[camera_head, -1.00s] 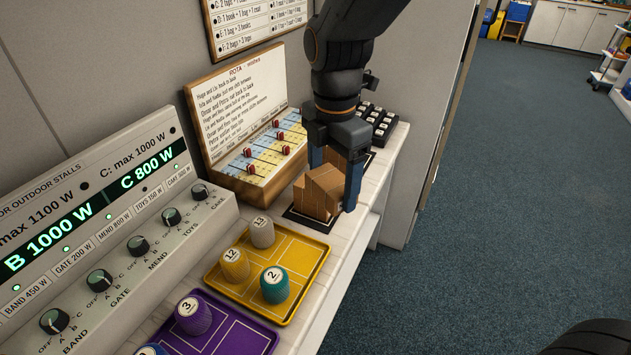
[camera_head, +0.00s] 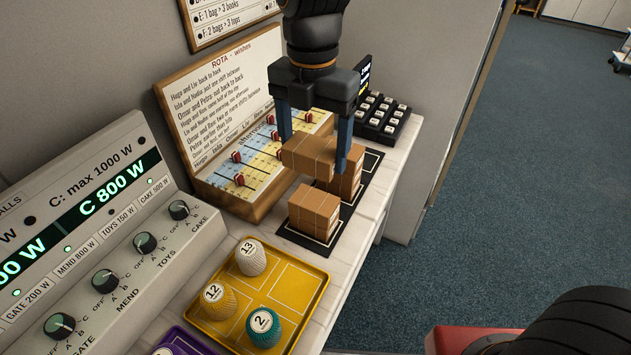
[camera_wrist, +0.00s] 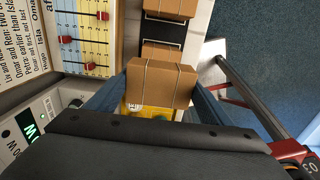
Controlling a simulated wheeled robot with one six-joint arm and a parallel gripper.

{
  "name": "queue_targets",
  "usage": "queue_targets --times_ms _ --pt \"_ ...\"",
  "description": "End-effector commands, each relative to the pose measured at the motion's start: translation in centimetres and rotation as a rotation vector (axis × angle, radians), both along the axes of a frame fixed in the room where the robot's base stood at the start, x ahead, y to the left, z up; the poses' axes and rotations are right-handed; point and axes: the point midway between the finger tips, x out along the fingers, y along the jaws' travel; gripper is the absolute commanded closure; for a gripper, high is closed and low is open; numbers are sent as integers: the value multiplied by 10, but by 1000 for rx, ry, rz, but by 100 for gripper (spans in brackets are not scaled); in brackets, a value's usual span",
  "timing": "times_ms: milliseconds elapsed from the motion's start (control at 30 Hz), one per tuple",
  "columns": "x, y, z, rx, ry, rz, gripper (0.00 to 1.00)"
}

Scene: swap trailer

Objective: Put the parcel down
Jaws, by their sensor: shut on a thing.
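My gripper (camera_head: 315,148) is shut on a brown parcel (camera_head: 308,154) tied with string. The held parcel hangs between the two fingers, above a black mat (camera_head: 345,219) with white outlines. It also shows in the wrist view (camera_wrist: 160,84) between the fingers. A second parcel (camera_head: 314,211) rests on the near part of the mat. A third parcel (camera_head: 342,183) rests on the mat behind it, partly hidden by the held parcel and a finger. The far end of the mat has a bare outlined space.
A black keypad (camera_head: 385,118) stands beyond the mat. The rota board (camera_head: 232,110) with red pegs stands close on the left. A yellow tray (camera_head: 290,288) with numbered pieces lies in front. A dial panel (camera_head: 110,250) is at left. The counter's right edge is near the mat.

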Motion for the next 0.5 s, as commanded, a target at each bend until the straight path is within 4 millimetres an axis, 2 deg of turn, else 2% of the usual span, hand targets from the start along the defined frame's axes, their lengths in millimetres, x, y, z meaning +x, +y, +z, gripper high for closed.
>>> queue_targets --times_ms 233,500 --pt "-1 -2 -41 -3 5 -3 51" --pt "-1 -2 -68 -3 5 -3 51"
